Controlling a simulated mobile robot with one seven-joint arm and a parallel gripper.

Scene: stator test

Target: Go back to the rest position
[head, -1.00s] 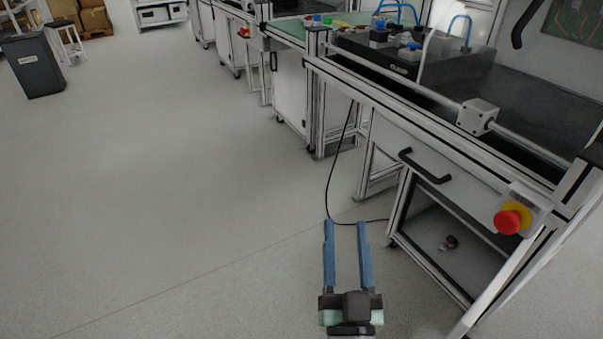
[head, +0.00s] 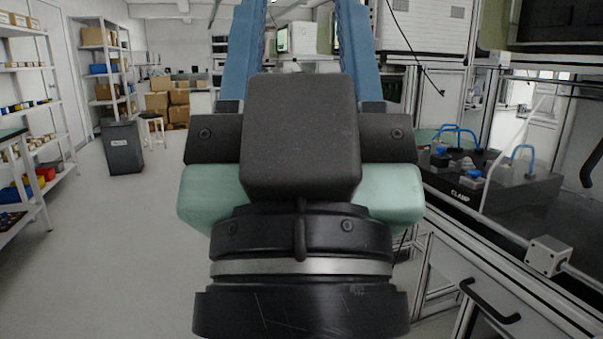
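My gripper (head: 304,22) fills the middle of the head view, close to the camera and raised, its two blue fingers pointing up and away. The fingers stand wide apart, and only background shows between them. Their tips run out of the top of the picture. The black and pale green gripper body hides much of the floor and part of the workbench behind it.
A workbench with a black clamp fixture (head: 500,190) and blue hoses stands at the right. A grey bin (head: 123,148) stands on the floor at the left. Shelves (head: 30,95) line the left wall, and boxes (head: 168,100) are stacked at the back.

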